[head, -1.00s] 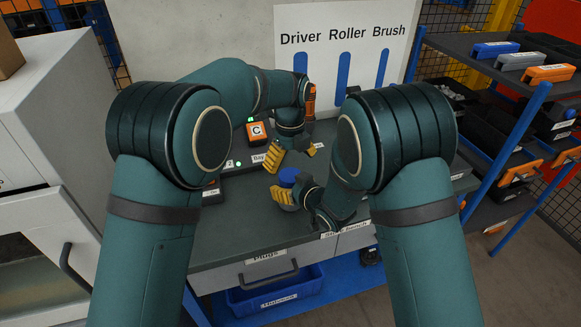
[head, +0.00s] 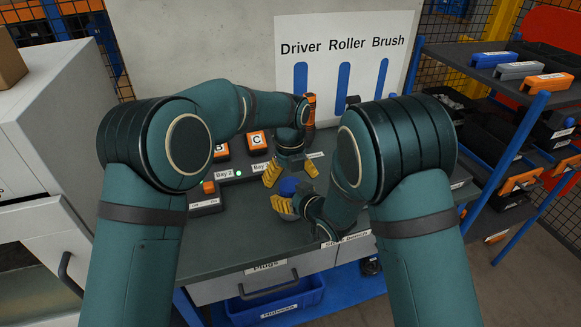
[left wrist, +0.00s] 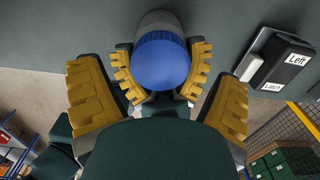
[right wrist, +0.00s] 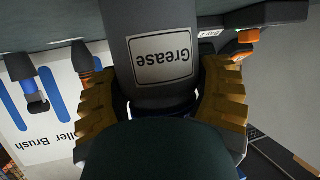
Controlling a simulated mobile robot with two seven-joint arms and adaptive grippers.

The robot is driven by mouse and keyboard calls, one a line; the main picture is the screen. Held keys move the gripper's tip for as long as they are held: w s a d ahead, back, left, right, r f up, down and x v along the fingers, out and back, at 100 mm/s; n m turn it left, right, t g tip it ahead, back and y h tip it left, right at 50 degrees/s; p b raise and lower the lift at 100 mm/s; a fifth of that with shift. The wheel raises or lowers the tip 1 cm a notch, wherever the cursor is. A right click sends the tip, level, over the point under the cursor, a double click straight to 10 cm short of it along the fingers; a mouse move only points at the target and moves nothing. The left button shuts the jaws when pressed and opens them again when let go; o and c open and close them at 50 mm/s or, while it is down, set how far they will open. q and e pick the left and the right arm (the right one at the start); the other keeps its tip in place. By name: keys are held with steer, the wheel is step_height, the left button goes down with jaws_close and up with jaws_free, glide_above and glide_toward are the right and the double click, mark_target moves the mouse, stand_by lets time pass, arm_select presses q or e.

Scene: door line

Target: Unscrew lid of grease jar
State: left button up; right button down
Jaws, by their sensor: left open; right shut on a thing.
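The grease jar is a grey cylinder with a blue lid (head: 289,186), above the bench's front part. In the right wrist view its body (right wrist: 160,52) carries a "Grease" label. My right gripper (head: 296,206) is shut around the jar's body; its yellow fingers (right wrist: 160,98) lie on both sides. My left gripper (head: 291,172) is open just behind and above the lid. In the left wrist view the lid (left wrist: 162,60) lies centred between my left gripper's wide-spread fingers (left wrist: 160,98), with gaps on both sides. The right gripper's fingers show between them.
The grey bench (head: 230,245) holds bay-labelled fixtures with an orange block marked C (head: 256,140) behind the grippers. A tool board (head: 345,55) stands at the back. A shelf rack (head: 510,85) with bins is at right, a white cabinet (head: 45,130) at left.

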arm_select(q)
steer(key=shift+f, duration=0.9)
steer(key=c, duration=1.3)
steer(key=shift+n, duration=1.7)
steer(key=o, duration=1.2)
